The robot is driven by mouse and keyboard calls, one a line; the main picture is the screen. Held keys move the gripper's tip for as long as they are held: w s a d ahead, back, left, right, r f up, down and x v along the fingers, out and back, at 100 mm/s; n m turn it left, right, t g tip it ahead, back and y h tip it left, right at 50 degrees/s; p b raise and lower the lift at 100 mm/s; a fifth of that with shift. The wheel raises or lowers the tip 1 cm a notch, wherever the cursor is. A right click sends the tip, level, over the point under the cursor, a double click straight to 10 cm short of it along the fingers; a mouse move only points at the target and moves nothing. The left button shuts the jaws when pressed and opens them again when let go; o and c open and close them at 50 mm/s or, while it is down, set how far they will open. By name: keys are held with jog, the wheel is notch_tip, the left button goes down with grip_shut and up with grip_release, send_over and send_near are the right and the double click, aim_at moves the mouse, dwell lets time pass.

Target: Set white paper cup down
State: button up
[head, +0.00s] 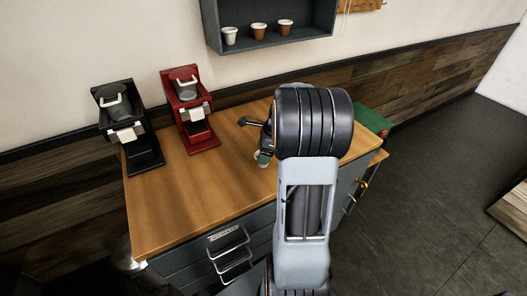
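My gripper (264,152) is right at the cup, over the middle-right part of the counter. The gripper is small and dark here, and the arm's large joint covers part of it. I cannot tell whether its fingers are closed on the cup or apart from it, nor whether the cup's base touches the counter.
The wooden counter (188,212) is clear at its front left. A black brewer (127,122) and a red brewer (189,110) stand along the back. A wall shelf (213,28) holds a white cup (230,35) and two brown cups (259,31). A green item (373,120) is at the right.

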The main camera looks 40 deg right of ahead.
jog(key=o, duration=0.3)
jog(key=v, duration=1.1)
jog(key=s+a+n+h, duration=0.1)
jog(key=s+a+n, duration=0.2)
jog(key=a+n, duration=0.4)
jog(key=s+a+f+n+t+h, duration=0.1)
jog(key=s+a+n, duration=0.2)
jog(key=a+n, duration=0.5)
jog(key=s+a+n+h, duration=0.1)
jog(key=s+a+n, duration=0.3)
jog(key=a+n, duration=0.4)
jog(key=shift+f+n, duration=0.2)
jog(key=shift+n, duration=0.45)
jog(key=shift+f+n, duration=0.2)
jog(key=shift+n, duration=0.45)
